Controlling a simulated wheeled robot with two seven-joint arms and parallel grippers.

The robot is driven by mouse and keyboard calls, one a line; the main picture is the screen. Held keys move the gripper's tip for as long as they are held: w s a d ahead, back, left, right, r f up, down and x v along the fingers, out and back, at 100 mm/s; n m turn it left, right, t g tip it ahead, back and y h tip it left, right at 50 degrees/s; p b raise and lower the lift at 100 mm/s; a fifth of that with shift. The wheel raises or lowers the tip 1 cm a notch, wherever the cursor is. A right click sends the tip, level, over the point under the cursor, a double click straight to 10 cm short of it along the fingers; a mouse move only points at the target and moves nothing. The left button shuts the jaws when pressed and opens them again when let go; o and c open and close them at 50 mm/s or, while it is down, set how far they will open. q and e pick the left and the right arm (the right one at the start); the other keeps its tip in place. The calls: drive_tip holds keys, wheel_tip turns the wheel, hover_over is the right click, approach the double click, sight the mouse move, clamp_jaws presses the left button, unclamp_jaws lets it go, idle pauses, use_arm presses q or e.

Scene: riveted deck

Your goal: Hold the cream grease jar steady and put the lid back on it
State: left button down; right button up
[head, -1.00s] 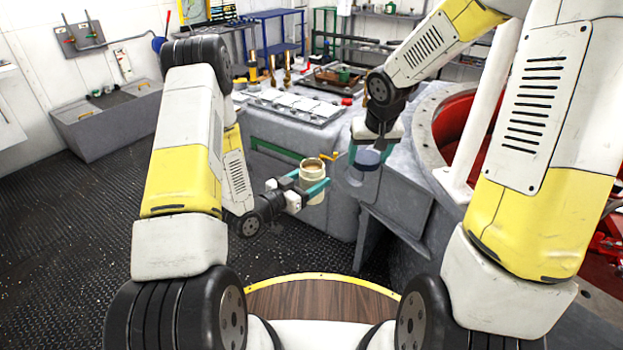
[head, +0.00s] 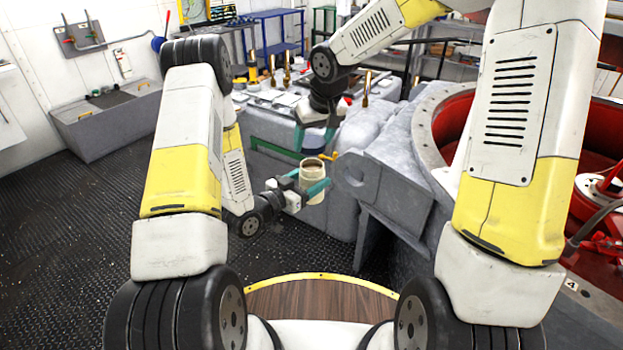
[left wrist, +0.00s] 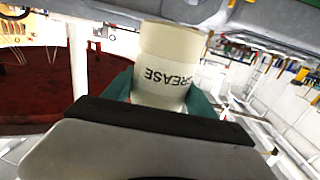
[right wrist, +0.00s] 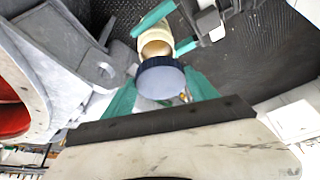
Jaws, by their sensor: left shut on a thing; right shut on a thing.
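The cream grease jar (head: 312,183) is open at the top, with a tan inside, and looks upright in the head view. My left gripper (head: 309,187) is shut around its side. In the left wrist view the jar (left wrist: 170,75) carries the word GREASE, upside down, between the teal fingers. My right gripper (head: 315,143) is shut on the dark blue-grey lid (right wrist: 161,80), seen between its teal fingers in the right wrist view. The lid overlaps part of the jar's mouth (right wrist: 156,48) there, apparently apart from it. In the head view my right gripper is just above the jar.
A grey bench (head: 270,128) with trays and brass parts lies behind the grippers. A grey bracket (head: 375,180) stands close to the right of the jar. A big red-lined ring (head: 440,120) is farther right. The dark floor (head: 90,240) at left is clear.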

sight(312, 169)
drive_tip(key=shift+f, duration=1.9)
drive_tip(key=shift+s, duration=0.1)
drive_tip(key=shift+s+d, duration=0.1)
drive_tip(key=shift+s, duration=0.05)
drive_tip(key=shift+f, duration=0.9)
drive_tip(key=shift+f, duration=0.55)
